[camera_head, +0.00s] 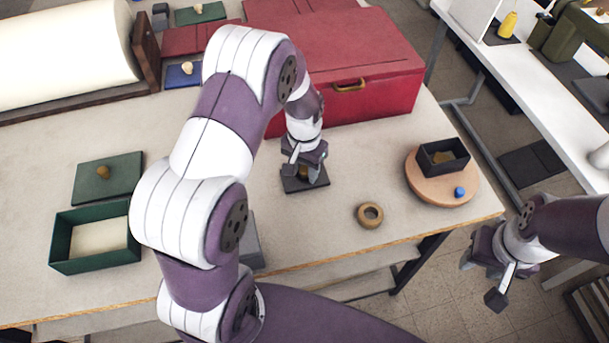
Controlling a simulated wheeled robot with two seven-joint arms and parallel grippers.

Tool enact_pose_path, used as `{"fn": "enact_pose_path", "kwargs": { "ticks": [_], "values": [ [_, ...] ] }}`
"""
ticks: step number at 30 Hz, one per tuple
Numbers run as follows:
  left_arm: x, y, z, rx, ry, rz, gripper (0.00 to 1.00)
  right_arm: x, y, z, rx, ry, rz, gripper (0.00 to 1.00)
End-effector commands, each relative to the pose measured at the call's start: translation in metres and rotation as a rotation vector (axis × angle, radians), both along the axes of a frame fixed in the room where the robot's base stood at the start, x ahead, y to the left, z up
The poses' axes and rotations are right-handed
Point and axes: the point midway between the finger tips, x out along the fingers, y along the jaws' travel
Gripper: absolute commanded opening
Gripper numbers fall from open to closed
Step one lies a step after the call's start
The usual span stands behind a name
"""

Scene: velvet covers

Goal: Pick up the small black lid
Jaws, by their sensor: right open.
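The small black lid (292,186) lies flat on the table, in front of the red chest. My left gripper (304,172) points down right over it, with its fingers around the lid's small brass-coloured knob. The fingers and wrist hide much of the knob, and I cannot tell whether they are closed on it. A small open black box (456,164) stands on a round wooden board (424,187) to the right. My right gripper (481,283) is open and empty, beyond the table's right front edge.
A red chest (395,84) stands behind my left gripper. A wooden ring (370,215) lies on the table (340,190), and a blue knob (459,192) sits on the round board. A green box (62,242) and green lid (125,175) are at left. A white bench (540,95) stands at right.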

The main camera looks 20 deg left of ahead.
Motion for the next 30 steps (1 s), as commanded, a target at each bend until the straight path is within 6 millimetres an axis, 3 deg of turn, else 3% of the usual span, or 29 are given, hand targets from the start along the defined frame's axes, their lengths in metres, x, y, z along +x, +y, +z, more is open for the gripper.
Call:
{"fn": "enact_pose_path", "kwargs": {
  "ticks": [1, 3, 4, 14, 21, 30],
  "values": [
    [0.000, 0.000, 0.000, 0.000, 0.000, 0.000, 0.24, 0.000, 0.000, 0.000, 0.000, 0.000, 0.000, 0.43],
    [0.000, 0.000, 0.000, 0.000, 0.000, 0.000, 0.01, 0.000, 0.000, 0.000, 0.000, 0.000, 0.000, 0.43],
    [0.000, 0.000, 0.000, 0.000, 0.000, 0.000, 0.00, 0.000, 0.000, 0.000, 0.000, 0.000, 0.000, 0.43],
    [0.001, 0.000, 0.004, 0.000, -0.001, 0.000, 0.00, 0.000, 0.000, -0.001, 0.000, 0.000, 0.000, 0.43],
    [0.001, 0.000, 0.038, 0.000, -0.005, 0.000, 0.00, 0.000, 0.000, -0.010, 0.000, 0.000, 0.000, 0.43],
    [0.038, -0.053, 0.077, 0.000, -0.003, -0.004, 0.00, 0.000, 0.000, -0.021, 0.000, 0.000, 0.000, 0.43]
  ]
}}
